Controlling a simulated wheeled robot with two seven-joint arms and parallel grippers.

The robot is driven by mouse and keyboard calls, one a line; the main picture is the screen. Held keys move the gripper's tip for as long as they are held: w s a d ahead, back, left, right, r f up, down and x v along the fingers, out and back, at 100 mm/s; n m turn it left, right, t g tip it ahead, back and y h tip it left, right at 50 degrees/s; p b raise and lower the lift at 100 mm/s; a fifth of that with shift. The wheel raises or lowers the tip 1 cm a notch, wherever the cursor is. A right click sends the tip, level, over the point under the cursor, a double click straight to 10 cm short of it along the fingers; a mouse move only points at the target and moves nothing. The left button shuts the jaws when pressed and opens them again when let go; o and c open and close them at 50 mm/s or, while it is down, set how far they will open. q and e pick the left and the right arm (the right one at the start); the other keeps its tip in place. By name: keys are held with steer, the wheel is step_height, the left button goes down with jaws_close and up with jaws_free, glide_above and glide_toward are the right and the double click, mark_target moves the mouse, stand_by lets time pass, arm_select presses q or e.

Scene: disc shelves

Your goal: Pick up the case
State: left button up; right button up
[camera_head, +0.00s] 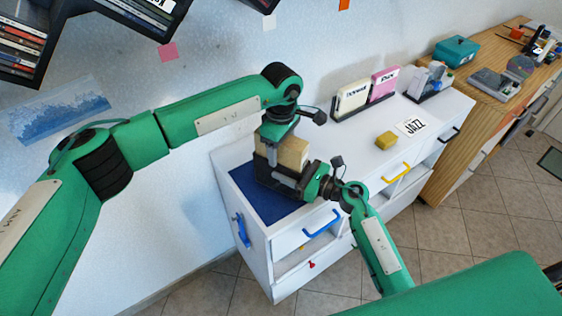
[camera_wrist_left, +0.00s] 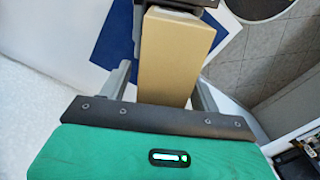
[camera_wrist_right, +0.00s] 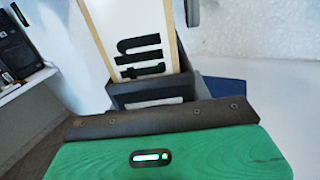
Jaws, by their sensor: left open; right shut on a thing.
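The tan case (camera_head: 293,152) is upright above the blue mat (camera_head: 246,191) on the white cabinet. In the right wrist view its white label (camera_wrist_right: 140,40) carries large dark letters. My left gripper (camera_head: 272,139) is at the case's upper part from above, open. In the left wrist view its fingers (camera_wrist_left: 163,78) stand on either side of the tan case (camera_wrist_left: 176,45). I cannot tell whether they touch it.
White and pink cases (camera_head: 351,97) stand in a rack behind on the cabinet top. A yellow block (camera_head: 386,140) and a JAZZ card (camera_head: 411,127) lie to the right. A wall shelf of discs (camera_head: 25,45) is at upper left. The cabinet top between is clear.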

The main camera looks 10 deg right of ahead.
arm_select(q)
steer(key=shift+f, duration=0.25)
jaws_close()
steer(key=shift+r, duration=0.1)
step_height(320, 180, up, 10)
arm_select(e)
steer(key=o, duration=1)
steer(key=shift+o, duration=0.2)
steer(key=shift+d, duration=0.1)
steer(key=shift+v, duration=3.9)
